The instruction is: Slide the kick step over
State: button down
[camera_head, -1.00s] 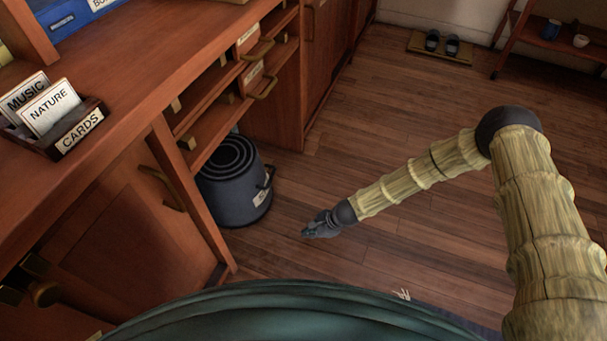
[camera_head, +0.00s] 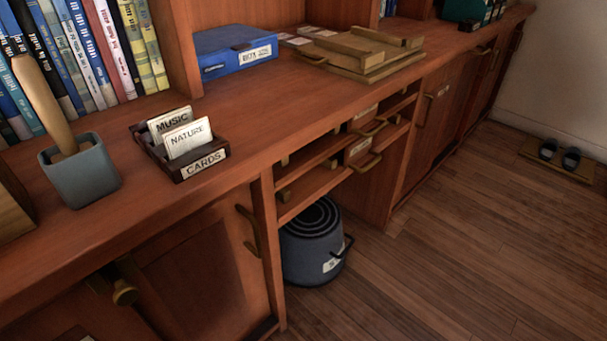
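The kick step (camera_head: 311,252) is a dark blue-grey round stool with ringed treads on top, a side handle and a white label. It stands upright on the floor in the open bay under the counter, below the drawers. Its left side is partly hidden by the cabinet post. My gripper and arm are outside the current head view, so I cannot see where the gripper is relative to the step.
The wooden counter (camera_head: 250,150) overhangs the step, with drawers (camera_head: 335,160) above it and a cabinet door (camera_head: 205,275) at left. A card box (camera_head: 204,164) and a grey pot (camera_head: 82,172) stand on top. The wooden floor (camera_head: 480,240) at right is clear. Slippers (camera_head: 559,155) lie on a mat at the far right.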

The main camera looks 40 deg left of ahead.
aim_at(313, 252)
jog(key=z, duration=1.7)
jog(key=i, duration=1.1)
jog(key=u, duration=4.05)
